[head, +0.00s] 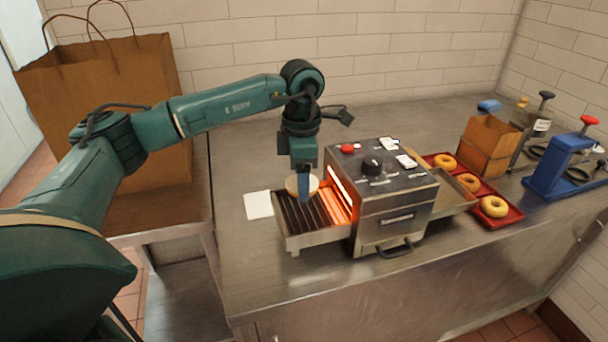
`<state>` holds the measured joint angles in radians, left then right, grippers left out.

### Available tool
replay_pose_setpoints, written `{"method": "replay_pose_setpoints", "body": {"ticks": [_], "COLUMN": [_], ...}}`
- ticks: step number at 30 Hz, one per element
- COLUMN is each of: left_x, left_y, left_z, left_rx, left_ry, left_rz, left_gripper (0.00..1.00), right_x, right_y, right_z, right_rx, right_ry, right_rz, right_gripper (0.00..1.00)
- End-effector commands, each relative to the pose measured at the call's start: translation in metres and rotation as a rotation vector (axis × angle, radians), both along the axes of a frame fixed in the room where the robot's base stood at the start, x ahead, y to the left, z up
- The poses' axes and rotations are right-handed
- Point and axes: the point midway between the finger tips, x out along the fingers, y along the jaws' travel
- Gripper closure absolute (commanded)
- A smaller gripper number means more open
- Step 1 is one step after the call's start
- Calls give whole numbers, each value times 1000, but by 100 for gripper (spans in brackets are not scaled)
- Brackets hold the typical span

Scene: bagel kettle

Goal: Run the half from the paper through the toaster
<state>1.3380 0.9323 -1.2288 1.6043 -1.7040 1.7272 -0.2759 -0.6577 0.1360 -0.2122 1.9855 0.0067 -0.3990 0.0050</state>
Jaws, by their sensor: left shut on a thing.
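The toaster (397,210) is a steel box on the counter. Orange-red heat glows at its left opening. Its feed rack (297,236) of dark bars sticks out to the left. My left gripper (303,192) points down over the back of this rack and is shut on a pale bagel half (291,185). The gripper's fingers partly hide the half; I cannot tell whether it touches the bars. The white paper (258,205) lies bare on the counter just left of the rack. My right gripper is not in view.
A red tray (514,217) with several bagels stands right of the toaster, beyond a metal chute (452,193). Behind it are a brown box (489,146) and a blue slicer-like device (562,160). A large paper bag (100,100) stands at the left. The front counter is clear.

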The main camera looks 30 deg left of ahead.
Motion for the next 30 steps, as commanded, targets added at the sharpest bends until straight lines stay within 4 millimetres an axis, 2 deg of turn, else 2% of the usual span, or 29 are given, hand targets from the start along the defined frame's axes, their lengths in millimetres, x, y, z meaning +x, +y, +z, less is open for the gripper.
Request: {"method": "replay_pose_setpoints", "body": {"ticks": [6, 15, 27, 28, 30], "left_x": [0, 0, 0, 0, -1], "left_y": [0, 0, 0, 0, 0], "left_z": [-17, -46, -52, -52, -52], "left_rx": [1, 1, 1, 1, 1], "left_ry": [2, 1, 1, 1, 1], "left_rz": [-1, -1, -1, -1, -1], "left_gripper": [60, 60, 60, 37, 31], "right_x": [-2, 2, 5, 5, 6], "right_y": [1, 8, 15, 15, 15], "right_z": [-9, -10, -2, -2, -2], "right_rx": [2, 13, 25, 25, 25], "right_ry": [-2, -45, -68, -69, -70], "right_rz": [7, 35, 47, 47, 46], "right_gripper": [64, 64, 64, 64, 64]}}
